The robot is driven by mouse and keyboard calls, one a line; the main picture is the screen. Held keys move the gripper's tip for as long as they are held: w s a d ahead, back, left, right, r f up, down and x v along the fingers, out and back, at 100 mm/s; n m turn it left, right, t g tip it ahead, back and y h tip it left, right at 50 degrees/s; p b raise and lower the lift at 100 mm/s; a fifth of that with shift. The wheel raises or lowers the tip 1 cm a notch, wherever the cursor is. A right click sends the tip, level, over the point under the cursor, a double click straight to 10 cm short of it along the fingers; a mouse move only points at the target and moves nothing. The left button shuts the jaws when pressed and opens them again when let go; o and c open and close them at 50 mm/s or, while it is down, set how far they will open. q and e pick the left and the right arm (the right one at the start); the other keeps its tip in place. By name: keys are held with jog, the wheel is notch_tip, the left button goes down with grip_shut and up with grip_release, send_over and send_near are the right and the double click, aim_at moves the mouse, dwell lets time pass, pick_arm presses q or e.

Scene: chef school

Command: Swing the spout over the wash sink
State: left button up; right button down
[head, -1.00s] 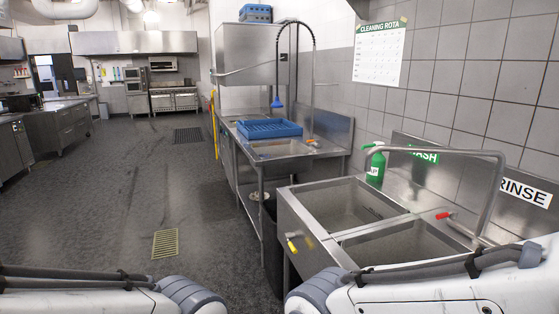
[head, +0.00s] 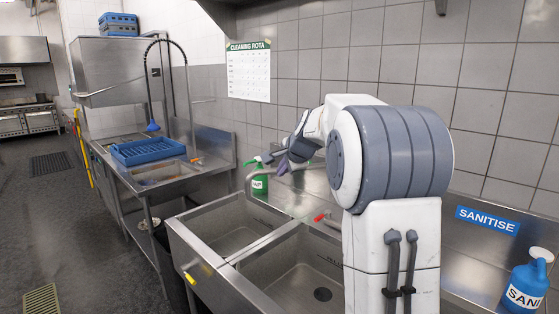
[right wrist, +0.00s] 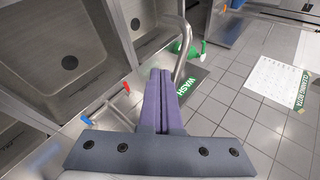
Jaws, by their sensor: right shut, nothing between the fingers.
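The grey metal spout (head: 249,181) has its bent free end by the back of the wash sink (head: 232,228), in front of the green soap bottle; its base is hidden behind my right arm. My right gripper (head: 281,165) is shut and empty at the spout's upper bar. In the right wrist view its purple fingers (right wrist: 160,74) lie close beside the curved spout (right wrist: 184,62); I cannot tell whether they touch it. The rinse sink (head: 302,275) is right of the wash sink. My left gripper is out of view.
A green soap bottle (head: 260,183) stands behind the wash sink. A red-handled tap (head: 321,217) is near my right arm. A blue sanitiser bottle (head: 526,287) stands at right. A blue rack (head: 148,152) is on the far counter. Tiled wall (head: 420,62) limits room behind.

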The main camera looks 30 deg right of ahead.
jog(key=d+r+m+h, duration=0.1)
jog(key=d+r+m, duration=0.1)
jog(key=d, duration=0.3)
pick_arm(q)
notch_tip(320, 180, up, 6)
jog(key=p, duration=0.5)
jog(key=shift+p, duration=0.4)
pick_arm(e)
jog(key=w+r+x, duration=0.1)
jog(key=x, duration=1.2)
jog(key=shift+w+r, duration=0.2)
jog(key=shift+w, duration=0.25)
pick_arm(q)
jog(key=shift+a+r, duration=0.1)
pick_arm(e)
jog(key=shift+w, duration=0.1)
